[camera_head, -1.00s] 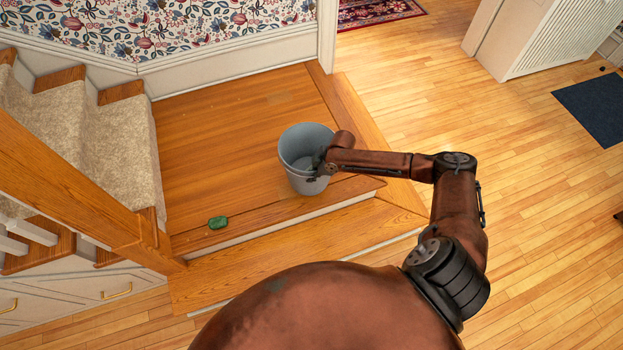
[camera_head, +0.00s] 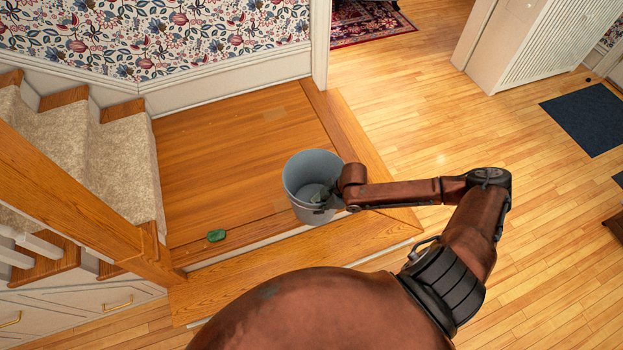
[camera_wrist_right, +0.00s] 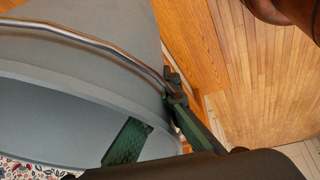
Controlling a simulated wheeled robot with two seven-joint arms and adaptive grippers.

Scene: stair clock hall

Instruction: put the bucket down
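The grey bucket (camera_head: 300,188) is upright with its open top facing up, over the front edge of the wooden landing (camera_head: 220,150). I cannot tell whether its base touches the wood. My right gripper (camera_head: 326,196) is at the bucket's right side, shut on its rim. In the right wrist view the bucket (camera_wrist_right: 60,112) and its metal handle fill the left half. There, one green finger of the gripper (camera_wrist_right: 150,115) lies inside the bucket and the other outside. My left gripper is not in view.
A green object (camera_head: 216,235) lies on the landing's front edge, left of the bucket. Carpeted stairs (camera_head: 115,160) rise at the left. A wooden step (camera_head: 250,265) runs below the landing. Open wood floor (camera_head: 430,110) lies to the right, with a dark mat (camera_head: 588,118).

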